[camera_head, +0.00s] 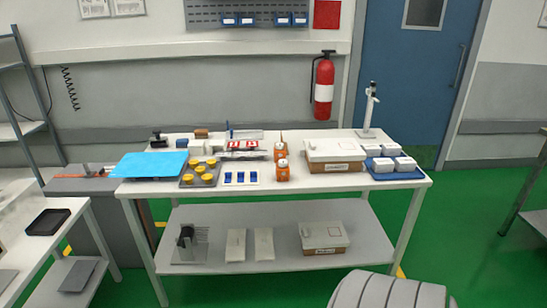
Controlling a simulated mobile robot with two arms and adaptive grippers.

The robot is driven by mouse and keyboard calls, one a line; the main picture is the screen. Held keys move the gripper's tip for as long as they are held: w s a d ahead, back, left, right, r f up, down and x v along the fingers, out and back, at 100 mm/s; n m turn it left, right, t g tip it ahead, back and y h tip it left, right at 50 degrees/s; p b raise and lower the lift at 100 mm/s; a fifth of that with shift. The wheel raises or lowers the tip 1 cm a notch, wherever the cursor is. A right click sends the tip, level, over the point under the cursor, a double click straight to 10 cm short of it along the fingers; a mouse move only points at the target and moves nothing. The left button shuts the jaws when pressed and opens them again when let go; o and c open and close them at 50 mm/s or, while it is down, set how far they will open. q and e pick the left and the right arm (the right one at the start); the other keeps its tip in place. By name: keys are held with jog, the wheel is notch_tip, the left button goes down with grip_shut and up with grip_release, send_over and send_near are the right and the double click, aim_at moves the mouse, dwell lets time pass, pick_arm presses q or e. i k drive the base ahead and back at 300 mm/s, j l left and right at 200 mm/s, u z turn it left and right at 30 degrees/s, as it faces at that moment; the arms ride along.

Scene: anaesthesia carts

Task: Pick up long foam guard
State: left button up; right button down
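I cannot single out a long foam guard with certainty. Two pale, long, narrow pieces, a left one (235,245) and a right one (264,244), lie side by side on the lower shelf. They are too small to tell whether they are foam. Neither of my grippers is in view, so I cannot see whether they hold anything.
A grey tray with yellow round parts (200,172), orange bottles (282,165), a cardboard box (334,155) and a blue tray with white blocks (397,177) crowd the tabletop. Another box (323,238) is on the lower shelf (280,262). Green floor (460,230) is clear at right.

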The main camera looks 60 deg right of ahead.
aim_at(235, 248)
jog(key=z, duration=1.55)
jog(key=i+z, duration=0.1)
jog(key=i+l, duration=0.05)
jog(key=i, duration=0.05)
